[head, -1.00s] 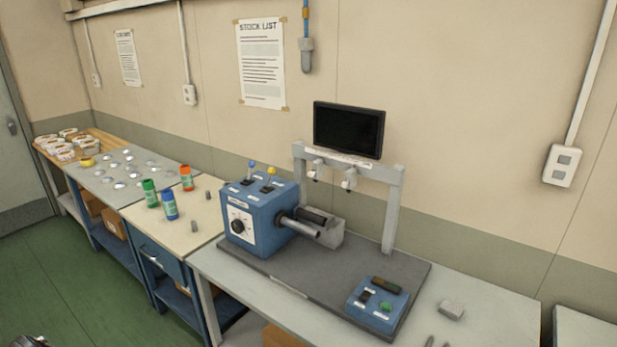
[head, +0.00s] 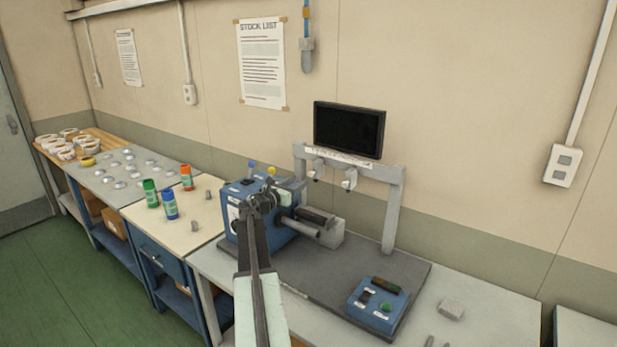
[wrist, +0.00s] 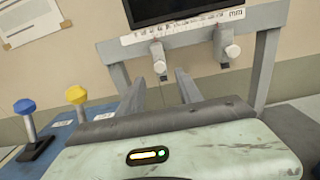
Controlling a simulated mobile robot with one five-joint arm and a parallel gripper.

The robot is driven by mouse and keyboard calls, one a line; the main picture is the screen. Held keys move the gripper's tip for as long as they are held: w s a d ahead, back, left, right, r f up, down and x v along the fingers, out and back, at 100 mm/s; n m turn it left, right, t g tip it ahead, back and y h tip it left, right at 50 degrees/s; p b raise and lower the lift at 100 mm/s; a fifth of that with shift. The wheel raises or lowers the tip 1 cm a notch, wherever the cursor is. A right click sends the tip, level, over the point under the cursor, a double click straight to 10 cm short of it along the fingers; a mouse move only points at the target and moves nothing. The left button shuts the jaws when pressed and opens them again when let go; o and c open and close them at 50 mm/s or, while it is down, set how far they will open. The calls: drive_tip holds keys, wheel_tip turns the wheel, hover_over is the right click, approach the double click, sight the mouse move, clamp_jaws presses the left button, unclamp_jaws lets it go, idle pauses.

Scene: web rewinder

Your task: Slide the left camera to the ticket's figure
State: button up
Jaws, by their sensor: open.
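The left camera (head: 317,170) is a small pale block with a round knob, hanging from the grey frame's crossbar (head: 376,166). It also shows in the wrist view (wrist: 158,58), upper middle. The right camera (wrist: 228,48) hangs beside it, with a gap between them. A white scale strip (wrist: 185,27) marked mm runs along the bar; its figures are too small to read. My gripper (wrist: 160,90) is open and empty, its two fingers pointing toward the frame below the left camera, apart from it. In the head view my arm hides part of the blue machine box (head: 240,190). I cannot identify a ticket.
A dark monitor (head: 349,129) stands above the crossbar. A blue lever (wrist: 28,120) and a yellow lever (wrist: 78,105) stand left of my gripper. A grey spindle (head: 300,228) and a blue button box (head: 377,305) are on the bench. A stock list (head: 262,65) hangs on the wall.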

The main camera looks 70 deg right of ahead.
sight(310, 174)
drive_tip(key=x, duration=0.7)
drive_tip(key=shift+d, duration=0.35)
clamp_jaws()
idle(1.1)
